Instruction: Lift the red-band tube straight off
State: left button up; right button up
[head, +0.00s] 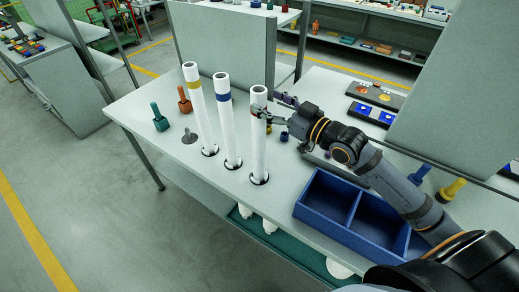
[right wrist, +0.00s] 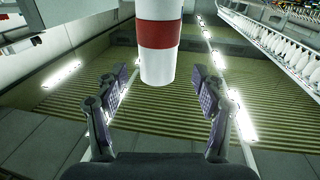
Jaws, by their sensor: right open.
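The red-band tube (head: 259,150) is white and stands upright at the right of a row of three, its foot at a dark ring in the table. My right gripper (head: 262,112) is at its upper part and covers most of the band. In the right wrist view the tube's red band (right wrist: 158,34) and its end show between and beyond the open fingers (right wrist: 162,90), with a gap on each side. The blue-band tube (head: 229,130) and yellow-band tube (head: 201,115) stand to its left. My left gripper is not in view.
A blue two-part bin (head: 325,218) stands at the table's front right. Green (head: 159,118), orange (head: 184,101) and grey (head: 189,137) handled pieces are left of the tubes. A grey panel (head: 225,60) rises behind. The table's left front is clear.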

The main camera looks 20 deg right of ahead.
jog(key=shift+w+a+f, duration=0.15)
jog(key=shift+w+a, duration=0.1)
jog(key=shift+w, duration=0.35)
jog(key=shift+w+a+f, duration=0.1)
jog(key=shift+w+a, duration=0.1)
jog(key=shift+w, duration=0.4)
jog(key=shift+x, duration=1.05)
jog(key=shift+a, duration=0.1)
jog(key=c, duration=0.4)
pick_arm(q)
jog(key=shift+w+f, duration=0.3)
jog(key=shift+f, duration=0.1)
pick_arm(e)
grip_shut()
